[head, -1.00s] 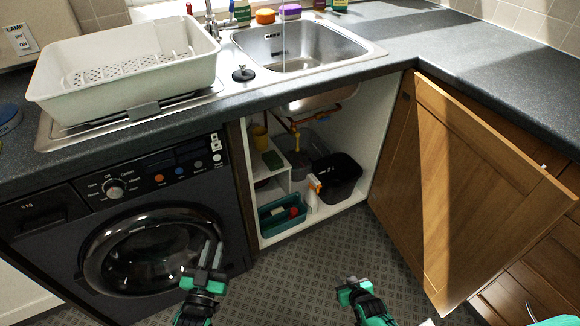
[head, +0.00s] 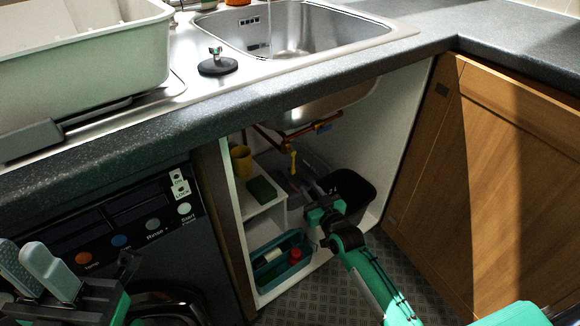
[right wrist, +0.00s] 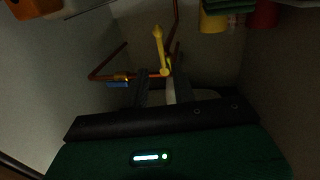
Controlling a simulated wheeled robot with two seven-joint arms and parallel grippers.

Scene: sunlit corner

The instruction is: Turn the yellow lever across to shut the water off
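The yellow lever (head: 293,160) hangs below the copper pipe under the sink, inside the open cupboard. In the right wrist view the lever (right wrist: 159,48) stands out from the copper pipe (right wrist: 130,77), straight ahead of the fingers. My right gripper (head: 308,186) reaches into the cupboard, just below and right of the lever. Its fingers (right wrist: 162,88) are apart, with nothing seen between them. I cannot tell whether they touch the lever. My left gripper (head: 35,268) is at the lower left in front of the washing machine, its fingers slightly apart and empty. Water (head: 268,28) runs into the sink.
A black bin (head: 355,190) stands beside my right gripper. A white shelf (head: 262,208) with a yellow cup (head: 241,160) and a teal caddy (head: 283,262) are left of it. The wooden door (head: 490,180) is open on the right. The worktop edge (head: 250,112) overhangs the cupboard.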

